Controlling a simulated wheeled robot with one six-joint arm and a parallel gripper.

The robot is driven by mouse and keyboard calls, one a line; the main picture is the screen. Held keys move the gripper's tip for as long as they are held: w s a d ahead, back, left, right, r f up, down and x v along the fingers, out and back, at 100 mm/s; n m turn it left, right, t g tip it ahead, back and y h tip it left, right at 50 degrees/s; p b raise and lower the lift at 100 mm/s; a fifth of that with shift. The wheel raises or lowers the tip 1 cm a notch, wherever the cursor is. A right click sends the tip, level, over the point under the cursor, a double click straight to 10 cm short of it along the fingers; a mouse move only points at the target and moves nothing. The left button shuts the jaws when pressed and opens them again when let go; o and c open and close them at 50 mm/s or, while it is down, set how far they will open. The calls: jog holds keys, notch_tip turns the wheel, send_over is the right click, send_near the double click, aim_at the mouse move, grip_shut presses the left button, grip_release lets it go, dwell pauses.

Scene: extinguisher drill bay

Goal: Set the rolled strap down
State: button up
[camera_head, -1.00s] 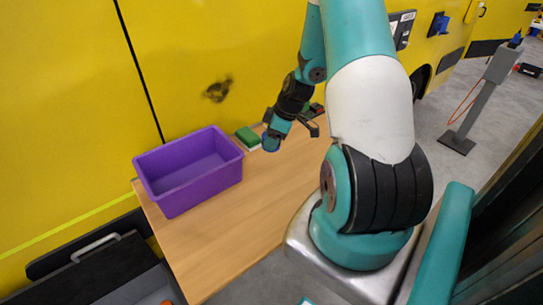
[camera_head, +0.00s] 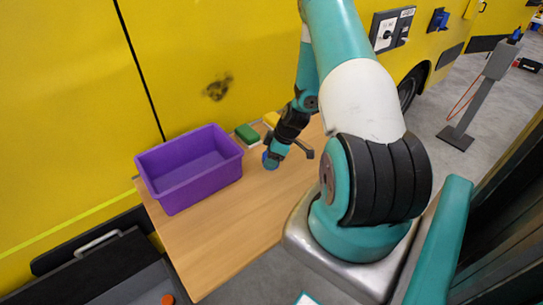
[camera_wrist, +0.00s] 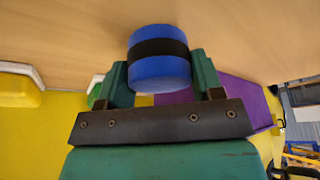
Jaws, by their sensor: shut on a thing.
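The rolled strap is a blue roll with a black band (camera_wrist: 158,48), held between the two green fingers of my gripper (camera_wrist: 160,74) in the wrist view. My gripper is shut on it. In the head view my gripper (camera_head: 274,153) and the blue strap (camera_head: 269,161) are over the wooden table (camera_head: 225,225), to the right of the purple bin. The strap is close to the tabletop; I cannot tell whether it touches.
The purple bin (camera_head: 172,190) stands on the table's left part and looks empty. A green block (camera_head: 246,134) and a yellow block (camera_head: 271,118) lie at the back, by the yellow vehicle side (camera_head: 60,100). The table's front is clear.

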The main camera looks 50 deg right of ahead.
jog(key=o, duration=1)
jog(key=shift+o, duration=0.2)
jog(key=b+v, duration=0.3)
jog(key=v, duration=0.9)
jog(key=w+a+r, duration=0.5)
jog(key=a+r, duration=0.3)
jog(key=a, duration=0.3)
jog(key=s+a+r+g+y, duration=0.1)
jog(key=a+r, duration=0.2)
jog(key=a, duration=0.4)
jog(key=s+a+r+g+y, duration=0.1)
jog(key=a+r, duration=0.2)
jog(key=a, duration=0.4)
jog(key=s+a+r+g, duration=0.1)
jog(key=s+a+r, duration=0.2)
jog(key=s+a, duration=0.4)
jog(key=s+a+r+g, duration=0.1)
jog(key=s+a+r, duration=0.3)
jog(key=s+a, duration=0.3)
jog(key=shift+s+n, duration=0.4)
jog(key=shift+s, duration=0.15)
jog(key=shift+r, duration=0.15)
